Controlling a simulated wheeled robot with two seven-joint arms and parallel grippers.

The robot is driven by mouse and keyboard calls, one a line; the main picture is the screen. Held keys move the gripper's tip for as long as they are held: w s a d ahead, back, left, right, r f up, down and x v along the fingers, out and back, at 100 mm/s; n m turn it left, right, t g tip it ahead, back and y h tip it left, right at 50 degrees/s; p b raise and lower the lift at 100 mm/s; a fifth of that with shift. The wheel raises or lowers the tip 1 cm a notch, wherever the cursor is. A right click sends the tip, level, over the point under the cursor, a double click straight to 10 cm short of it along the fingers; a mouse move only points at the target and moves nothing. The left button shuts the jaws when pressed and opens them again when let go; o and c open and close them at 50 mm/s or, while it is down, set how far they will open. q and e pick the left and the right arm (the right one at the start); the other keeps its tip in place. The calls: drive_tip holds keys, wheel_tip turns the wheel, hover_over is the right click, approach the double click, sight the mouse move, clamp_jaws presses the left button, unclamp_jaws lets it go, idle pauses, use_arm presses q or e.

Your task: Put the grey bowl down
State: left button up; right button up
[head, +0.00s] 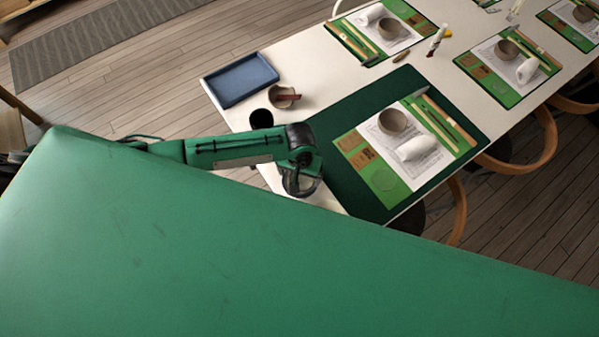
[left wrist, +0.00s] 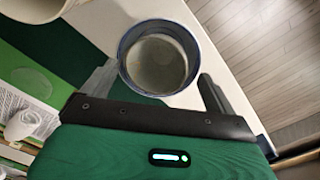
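The grey bowl (left wrist: 158,62), round with a dark blue rim, sits between the two fingers of my left gripper (left wrist: 157,70) in the left wrist view. The fingertips meet its sides, and it appears gripped and upright. In the head view my left gripper (head: 302,185) is over the near edge of the white table (head: 225,108), left of the dark green mat (head: 350,190). The bowl is mostly hidden there. I cannot tell whether its base touches the table. My right gripper is not in view.
A blue tray (head: 240,80), a small bowl with a reddish stick (head: 284,97) and a black cup (head: 261,118) stand beyond my left gripper. The mat holds a brown bowl (head: 392,121) and a white roll (head: 416,148). A large green surface (head: 220,250) fills the foreground.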

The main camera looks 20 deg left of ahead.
use_arm(q)
drive_tip(key=shift+r, duration=0.1)
drive_tip(key=shift+r, duration=0.25)
wheel_tip(320, 180, up, 13)
drive_tip(key=b, duration=0.2)
drive_tip(key=shift+f, duration=0.2)
idle(0.3)
